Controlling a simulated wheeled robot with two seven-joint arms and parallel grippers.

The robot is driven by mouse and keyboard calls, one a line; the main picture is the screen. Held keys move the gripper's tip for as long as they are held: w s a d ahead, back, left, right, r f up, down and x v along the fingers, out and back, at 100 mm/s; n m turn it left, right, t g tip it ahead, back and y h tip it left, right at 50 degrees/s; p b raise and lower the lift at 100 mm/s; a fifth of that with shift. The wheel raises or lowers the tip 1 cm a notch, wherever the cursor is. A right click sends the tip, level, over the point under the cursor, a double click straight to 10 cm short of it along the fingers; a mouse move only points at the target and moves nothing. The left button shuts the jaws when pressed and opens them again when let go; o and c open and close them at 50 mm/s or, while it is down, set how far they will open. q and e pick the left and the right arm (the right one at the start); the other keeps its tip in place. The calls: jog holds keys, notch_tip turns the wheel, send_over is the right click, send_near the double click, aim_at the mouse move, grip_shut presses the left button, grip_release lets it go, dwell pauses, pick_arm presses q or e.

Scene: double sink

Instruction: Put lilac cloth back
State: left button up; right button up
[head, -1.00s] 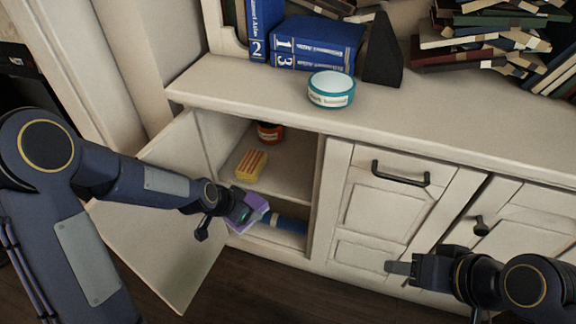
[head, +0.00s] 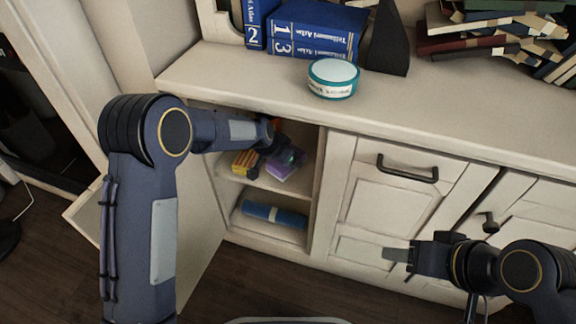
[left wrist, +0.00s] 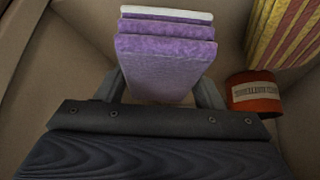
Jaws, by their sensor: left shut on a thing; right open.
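The lilac cloth (head: 287,168) is a folded purple bundle with a white layer, inside the open cabinet at upper-shelf height. It also shows in the left wrist view (left wrist: 165,65), between the two fingers. My left gripper (head: 285,155) is shut on the cloth; in the left wrist view its fingers (left wrist: 163,90) sit on either side of it. I cannot tell whether the cloth touches the shelf. My right gripper (head: 398,255) is in front of the closed cabinet front, open and empty.
A yellow-and-red striped cloth (head: 244,163) lies left of the lilac cloth on the shelf (head: 262,187). An orange-red tin (left wrist: 255,93) stands close by. A rolled blue cloth (head: 274,215) lies on the lower level. The cabinet door (head: 195,250) stands open. A teal-white tin (head: 333,79) sits on the countertop.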

pick_arm(q)
jog(key=shift+w+d, duration=0.2)
jog(key=shift+w, duration=0.05)
notch_tip(320, 180, down, 4)
jog(key=shift+r+b, duration=0.15)
jog(key=shift+b, duration=0.8)
jog(key=shift+r, duration=0.1)
jog(key=o, duration=0.9)
